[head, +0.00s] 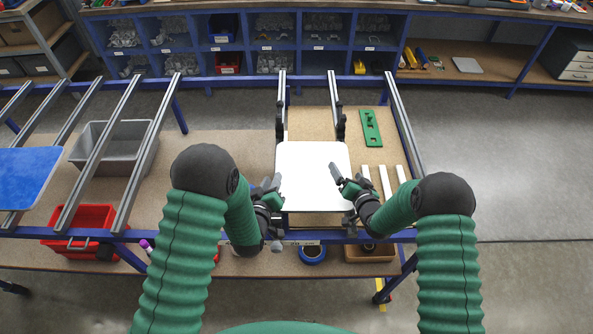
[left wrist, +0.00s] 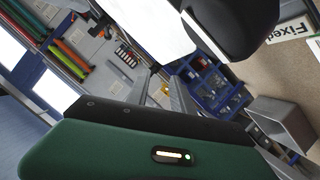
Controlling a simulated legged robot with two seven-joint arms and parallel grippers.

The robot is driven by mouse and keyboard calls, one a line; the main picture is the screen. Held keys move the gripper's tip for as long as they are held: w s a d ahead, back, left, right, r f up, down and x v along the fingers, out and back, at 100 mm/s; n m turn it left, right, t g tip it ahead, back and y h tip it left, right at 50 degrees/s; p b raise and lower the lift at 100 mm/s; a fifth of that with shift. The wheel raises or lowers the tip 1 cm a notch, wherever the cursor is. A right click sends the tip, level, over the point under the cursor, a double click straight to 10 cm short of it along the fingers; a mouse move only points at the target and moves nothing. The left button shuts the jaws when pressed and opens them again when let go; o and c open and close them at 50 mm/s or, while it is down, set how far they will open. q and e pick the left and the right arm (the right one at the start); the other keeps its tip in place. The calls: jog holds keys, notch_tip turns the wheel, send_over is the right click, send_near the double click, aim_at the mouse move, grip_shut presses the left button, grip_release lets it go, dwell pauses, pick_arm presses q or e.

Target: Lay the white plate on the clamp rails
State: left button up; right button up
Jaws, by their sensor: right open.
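The white plate (head: 313,172) lies flat in view over the front part of the two clamp rails (head: 338,106), between my grippers. I cannot tell whether it rests fully on the rails. My left gripper (head: 270,188) is at the plate's left edge.
A green part (head: 371,128) and white strips (head: 385,180) lie right of the rails. A grey bin (head: 92,146), a red crate (head: 85,217) and a blue plate (head: 22,175) are at left. A blue tape roll (head: 312,253) sits below the front beam. Blue shelving stands behind.

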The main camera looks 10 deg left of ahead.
jog(key=shift+s+d, duration=0.1)
jog(key=shift+d, duration=0.1)
jog(key=v, duration=1.1)
jog(key=shift+s, duration=0.4)
